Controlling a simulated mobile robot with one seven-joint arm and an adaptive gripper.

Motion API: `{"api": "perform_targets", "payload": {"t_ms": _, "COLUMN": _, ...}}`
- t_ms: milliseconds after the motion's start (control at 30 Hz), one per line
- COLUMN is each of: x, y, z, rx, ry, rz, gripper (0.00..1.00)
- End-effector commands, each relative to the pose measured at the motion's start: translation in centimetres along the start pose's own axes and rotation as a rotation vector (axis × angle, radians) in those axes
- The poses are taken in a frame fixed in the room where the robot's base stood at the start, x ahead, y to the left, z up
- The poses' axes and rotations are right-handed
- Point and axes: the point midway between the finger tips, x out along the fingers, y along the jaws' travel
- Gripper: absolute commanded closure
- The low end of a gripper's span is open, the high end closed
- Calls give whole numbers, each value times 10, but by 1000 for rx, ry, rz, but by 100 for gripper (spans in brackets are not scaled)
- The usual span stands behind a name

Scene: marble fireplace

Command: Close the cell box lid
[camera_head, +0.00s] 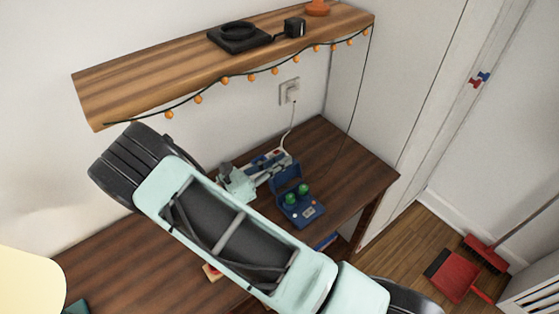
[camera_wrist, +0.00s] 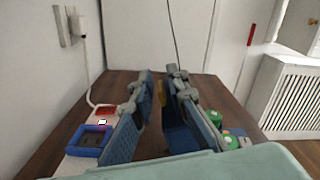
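The blue cell box (camera_head: 303,217) stands on the wooden desk with two green round cells (camera_head: 291,198) in it. Its blue lid (camera_head: 285,178) stands raised at the box's back side. My gripper (camera_head: 279,159) is just behind and left of the lid, partly hidden by my arm. In the wrist view, my gripper (camera_wrist: 159,82) shows two fingers with a narrow gap between them and nothing clearly held. The green cells (camera_wrist: 215,118) lie to the right of the right finger. The lid is hard to separate from the blue finger pad there.
A white charger with a blue frame (camera_wrist: 92,138) lies left of the fingers, its cable running to the wall socket (camera_head: 289,91). The dark desk (camera_head: 345,160) is clear at the right. A wooden shelf (camera_head: 165,70) with orange lights hangs above.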

Motion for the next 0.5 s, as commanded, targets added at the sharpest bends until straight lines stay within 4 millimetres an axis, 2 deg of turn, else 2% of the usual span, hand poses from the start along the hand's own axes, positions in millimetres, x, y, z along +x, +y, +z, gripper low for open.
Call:
{"api": "perform_targets", "payload": {"t_ms": 33, "x": 0, "y": 0, "z": 0, "rx": 0, "ry": 0, "rz": 0, "gripper": 94}}
{"api": "perform_targets", "payload": {"t_ms": 100, "x": 0, "y": 0, "z": 0, "rx": 0, "ry": 0, "rz": 0, "gripper": 100}}
{"api": "perform_targets", "payload": {"t_ms": 500, "x": 0, "y": 0, "z": 0, "rx": 1, "ry": 0, "rz": 0, "gripper": 100}}
